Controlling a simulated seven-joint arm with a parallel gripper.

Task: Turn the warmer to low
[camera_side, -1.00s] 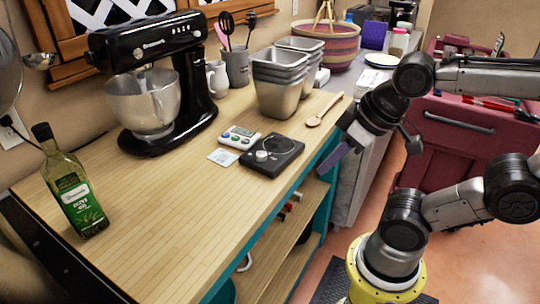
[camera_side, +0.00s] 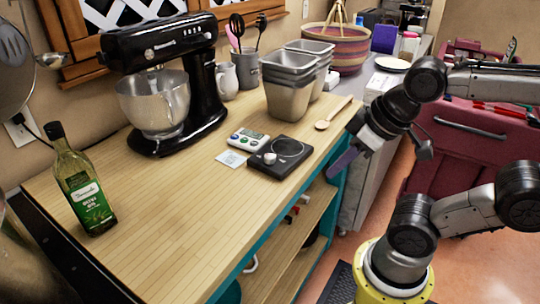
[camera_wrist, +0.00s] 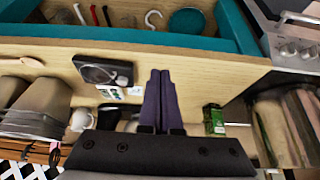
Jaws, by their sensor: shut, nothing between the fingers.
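The warmer (camera_side: 281,150) is a small black box with a round plate on top, near the front edge of the wooden counter. Its light round knob (camera_side: 269,158) sits on the plate's near-left side; its setting is too small to read. In the wrist view the warmer (camera_wrist: 102,68) lies left of my fingers. My gripper (camera_side: 340,163) is right of the warmer, apart from it and beyond the counter's edge. Its purple fingers also show in the wrist view (camera_wrist: 160,74), pressed together and empty.
A white timer (camera_side: 247,141) and a small card (camera_side: 231,159) lie beside the warmer. Metal pans (camera_side: 288,95) and a wooden spoon (camera_side: 333,115) are behind it. A black mixer (camera_side: 200,85) and an oil bottle (camera_side: 82,190) stand to the left. The front counter is clear.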

